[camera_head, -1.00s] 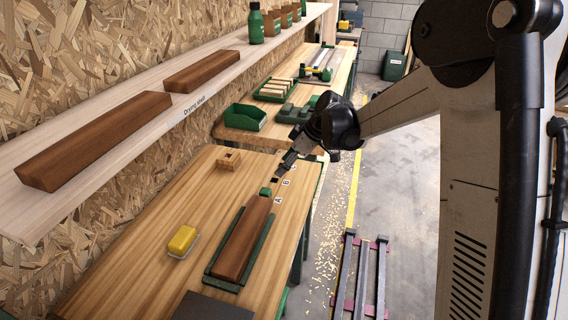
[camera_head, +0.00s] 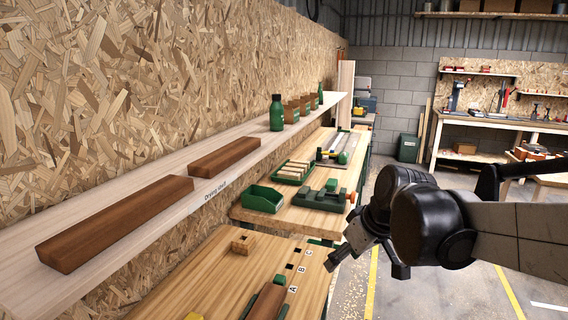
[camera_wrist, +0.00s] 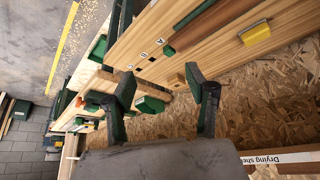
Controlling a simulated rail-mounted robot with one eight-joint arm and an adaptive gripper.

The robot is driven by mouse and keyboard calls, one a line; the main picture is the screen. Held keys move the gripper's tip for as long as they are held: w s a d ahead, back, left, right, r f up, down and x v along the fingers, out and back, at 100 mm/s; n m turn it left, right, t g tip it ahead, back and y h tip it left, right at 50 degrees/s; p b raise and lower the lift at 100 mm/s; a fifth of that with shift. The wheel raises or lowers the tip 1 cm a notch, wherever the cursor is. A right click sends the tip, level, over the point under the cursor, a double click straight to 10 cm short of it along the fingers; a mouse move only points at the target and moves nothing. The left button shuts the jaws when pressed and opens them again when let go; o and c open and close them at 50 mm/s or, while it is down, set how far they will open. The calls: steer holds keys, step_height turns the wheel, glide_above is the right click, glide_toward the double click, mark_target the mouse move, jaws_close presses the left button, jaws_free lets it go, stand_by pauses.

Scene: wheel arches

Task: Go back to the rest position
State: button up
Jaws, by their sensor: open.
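My gripper (camera_head: 337,258) hangs above the right edge of the near workbench (camera_head: 236,268) in the head view. In the wrist view my gripper (camera_wrist: 162,86) has its two dark fingers spread apart with nothing between them. A reddish-brown wooden piece (camera_head: 267,302) lies on the near bench, cut off by the bottom of the head view. It also shows in the wrist view (camera_wrist: 205,27), beyond the fingers. The gripper is apart from it.
A drying shelf (camera_head: 120,222) runs along the left wall with two brown wooden pieces (camera_head: 118,222) and a green bottle (camera_head: 276,113). A green bin (camera_head: 264,200) and a clamp-like tool (camera_head: 322,197) stand on the farther bench. The floor (camera_head: 440,295) at right looks open.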

steer(key=s+d+m+t+h, duration=0.1)
steer(key=s+d+m, duration=0.2)
steer(key=s, duration=0.5)
steer(key=s+d+f+m+t+h, duration=0.1)
steer(key=s+d+m, duration=0.2)
steer(key=s, duration=0.6)
steer(key=shift+s+d+f+h, duration=0.25)
steer(key=shift+d+f+h, duration=0.05)
steer(key=shift+d+h, duration=0.1)
steer(key=shift+a, duration=0.1)
steer(key=shift+c, duration=0.5)
